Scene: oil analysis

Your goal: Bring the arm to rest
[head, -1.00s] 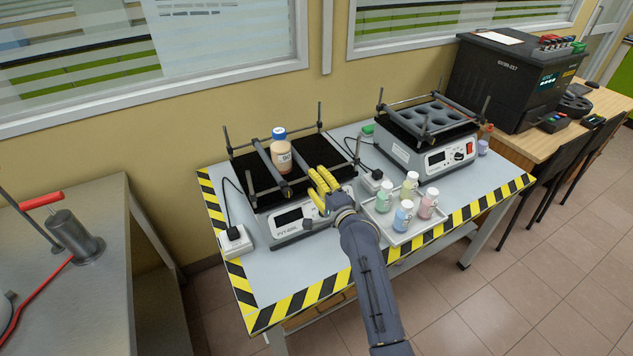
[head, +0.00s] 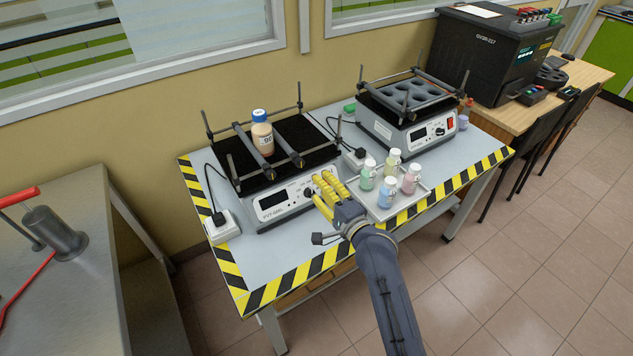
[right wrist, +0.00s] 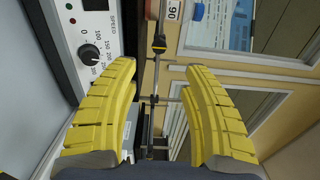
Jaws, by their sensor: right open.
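My right gripper (head: 326,189) has yellow fingers and is in front of the left shaker (head: 284,203), near its knob. In the right wrist view its two fingers (right wrist: 165,100) stand well apart with nothing between them. The shaker's speed dial (right wrist: 88,54) shows at the upper left there. A bottle with a blue cap and a "90" label (head: 262,134) stands upright on the black top of the left shaker, between its bars. The gripper is apart from the bottle. My left gripper is not in view.
A tray (head: 384,212) with several small capped bottles lies just right of my gripper. A second shaker (head: 408,132) stands behind it. A black machine (head: 493,60) sits on a wooden bench at the right. A grey bench (head: 75,285) with a red-handled device is at the left.

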